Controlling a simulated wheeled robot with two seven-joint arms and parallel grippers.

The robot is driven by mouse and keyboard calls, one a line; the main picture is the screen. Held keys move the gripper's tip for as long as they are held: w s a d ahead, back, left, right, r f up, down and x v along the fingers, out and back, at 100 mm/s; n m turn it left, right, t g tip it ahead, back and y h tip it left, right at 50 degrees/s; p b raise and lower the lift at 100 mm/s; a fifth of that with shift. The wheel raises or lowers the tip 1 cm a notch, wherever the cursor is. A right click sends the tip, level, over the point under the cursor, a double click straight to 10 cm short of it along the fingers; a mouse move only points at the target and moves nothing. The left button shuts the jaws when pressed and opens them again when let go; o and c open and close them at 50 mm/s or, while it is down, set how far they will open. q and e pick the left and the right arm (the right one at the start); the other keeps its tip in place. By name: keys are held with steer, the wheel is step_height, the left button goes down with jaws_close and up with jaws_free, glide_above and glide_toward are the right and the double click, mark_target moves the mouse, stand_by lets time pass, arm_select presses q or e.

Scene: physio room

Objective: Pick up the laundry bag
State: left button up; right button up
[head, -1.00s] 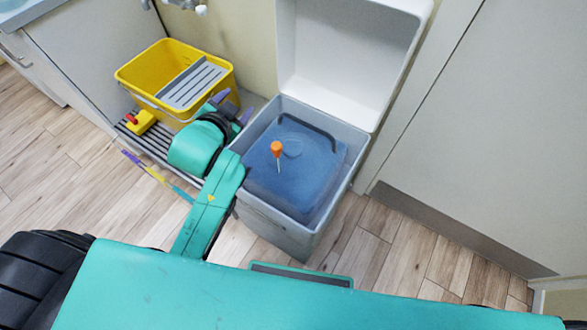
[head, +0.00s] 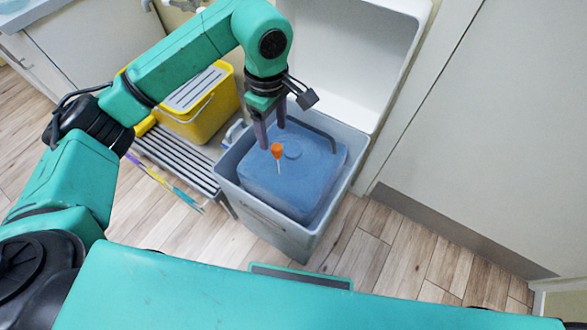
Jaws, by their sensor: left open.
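The laundry bag (head: 305,180) looks like a blue, boxy bundle inside an open grey bin (head: 262,222). A dark strap or handle (head: 318,133) runs along its far edge, and an orange knob on a pale stem (head: 277,152) shows over its top. My left gripper (head: 271,130) points down above the far left part of the bag, with its two fingers apart and nothing between them. I cannot tell whether the fingertips touch the bag. My right gripper is not in view.
A yellow bucket (head: 203,115) with a grey wringer is to the left, by a slatted rack (head: 175,163). A pale door or panel (head: 490,130) is at the right. Wooden floor (head: 380,255) lies in front.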

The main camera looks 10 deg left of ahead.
arm_select(q)
step_height(320, 180, down, 14)
steer(key=shift+w+d+r+p, duration=0.15)
steer(key=shift+p, duration=0.25)
jaws_close()
steer(key=shift+r, duration=0.1)
stand_by(0.9)
